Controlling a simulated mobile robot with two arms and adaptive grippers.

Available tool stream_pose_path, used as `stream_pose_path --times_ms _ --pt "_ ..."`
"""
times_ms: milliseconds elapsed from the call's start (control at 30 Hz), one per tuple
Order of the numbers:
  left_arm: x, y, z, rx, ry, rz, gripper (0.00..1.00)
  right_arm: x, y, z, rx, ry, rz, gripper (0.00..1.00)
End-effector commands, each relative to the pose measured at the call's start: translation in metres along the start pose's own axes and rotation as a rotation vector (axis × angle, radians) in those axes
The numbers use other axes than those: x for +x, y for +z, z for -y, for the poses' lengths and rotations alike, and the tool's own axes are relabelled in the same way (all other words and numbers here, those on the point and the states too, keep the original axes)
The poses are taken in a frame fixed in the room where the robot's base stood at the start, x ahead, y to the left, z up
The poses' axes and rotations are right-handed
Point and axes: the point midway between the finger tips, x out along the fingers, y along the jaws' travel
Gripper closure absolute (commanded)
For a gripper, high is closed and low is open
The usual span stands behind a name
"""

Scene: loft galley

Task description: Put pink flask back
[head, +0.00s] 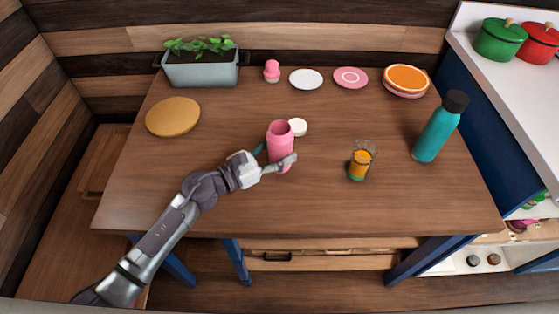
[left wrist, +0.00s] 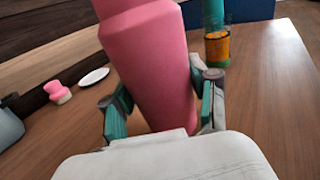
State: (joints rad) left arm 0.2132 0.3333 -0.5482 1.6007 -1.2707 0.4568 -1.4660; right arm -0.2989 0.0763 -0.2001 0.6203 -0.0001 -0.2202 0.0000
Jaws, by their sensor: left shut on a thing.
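The pink flask (head: 279,148) is upright near the middle of the wooden table (head: 225,205) in the head view, and its top looks open. My left gripper (head: 278,163) is shut on its lower body. In the left wrist view the flask (left wrist: 150,60) fills the centre between the two teal-padded fingers. I cannot tell whether its base touches the table. A small pink thing (head: 272,69), perhaps the flask's lid, stands at the back edge. My right gripper is not in view.
A white round thing (head: 298,127) is close behind the flask. A glass of orange drink (head: 360,162) and a teal bottle (head: 440,127) stand to the right. Plates (head: 306,79) and a planter (head: 201,70) line the back. A round wooden board (head: 173,117) lies left. The front left is clear.

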Motion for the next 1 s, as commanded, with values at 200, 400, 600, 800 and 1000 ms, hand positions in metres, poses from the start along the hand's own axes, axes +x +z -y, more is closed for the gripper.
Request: stream_pose_path --times_ms 200,400,600,800,1000 --pt "0.000 -0.030 0.001 -0.004 0.002 0.000 0.84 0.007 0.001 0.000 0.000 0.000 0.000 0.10" --pt "0.000 -0.030 0.001 -0.001 0.000 0.000 0.84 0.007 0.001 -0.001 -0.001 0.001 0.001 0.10" --pt "0.000 -0.035 0.001 0.000 0.000 0.000 0.84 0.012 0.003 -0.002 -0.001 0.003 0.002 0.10" --pt "0.000 -0.034 0.001 -0.001 0.001 -0.001 0.16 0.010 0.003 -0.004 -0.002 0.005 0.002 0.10" --pt "0.000 -0.034 0.001 -0.001 0.001 -0.001 0.16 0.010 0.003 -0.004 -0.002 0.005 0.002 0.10"
